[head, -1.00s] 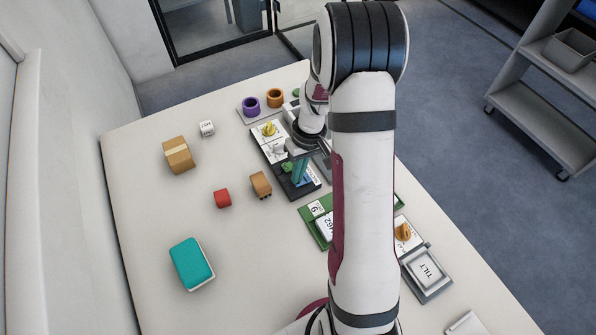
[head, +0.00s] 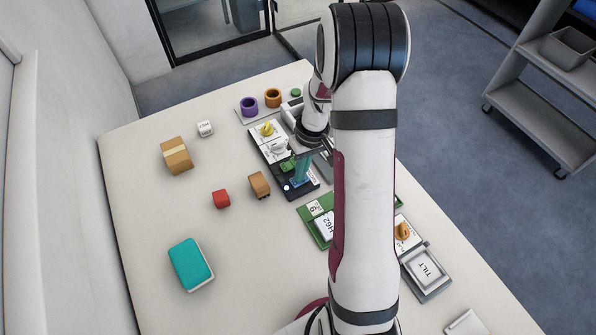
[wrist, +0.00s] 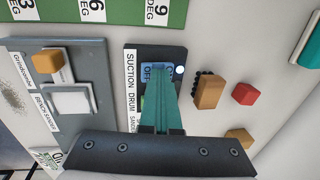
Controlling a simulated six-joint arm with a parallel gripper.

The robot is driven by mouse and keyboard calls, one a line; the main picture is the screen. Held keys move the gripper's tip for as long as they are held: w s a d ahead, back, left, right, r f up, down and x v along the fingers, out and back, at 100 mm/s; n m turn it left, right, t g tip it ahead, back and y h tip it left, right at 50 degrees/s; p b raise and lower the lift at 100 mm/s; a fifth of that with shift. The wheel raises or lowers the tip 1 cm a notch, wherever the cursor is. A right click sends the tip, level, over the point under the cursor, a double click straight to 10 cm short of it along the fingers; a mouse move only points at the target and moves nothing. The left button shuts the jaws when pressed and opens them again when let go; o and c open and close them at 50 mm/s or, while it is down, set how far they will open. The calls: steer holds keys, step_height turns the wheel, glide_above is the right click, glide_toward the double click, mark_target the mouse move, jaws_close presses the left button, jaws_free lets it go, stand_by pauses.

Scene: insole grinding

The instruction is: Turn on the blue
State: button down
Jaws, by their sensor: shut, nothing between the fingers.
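A black switch panel (wrist: 132,55) labelled SUCTION, DRUM and SANDER shows in the wrist view. Its blue rocker switch (wrist: 149,74) is at the SUCTION end, with OFF readable on it. A white light (wrist: 179,70) glows beside the blue switch; it also shows in the head view (head: 287,187). My gripper (wrist: 158,86) has teal fingers, shut and empty, with the tips over or against the blue switch. Contact cannot be told. The fingers hide part of the switch and most of a green switch (head: 287,166).
A brown block (head: 259,184) and a red block (head: 221,199) lie left of the panel. A green board (head: 307,226) and a TILT plate (head: 427,268) lie nearer. The table's left side has free room.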

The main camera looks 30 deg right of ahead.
mark_target(295, 182)
step_height(295, 182, up, 14)
steer(key=a, duration=0.1)
steer(key=shift+a, duration=0.35)
stand_by(0.4)
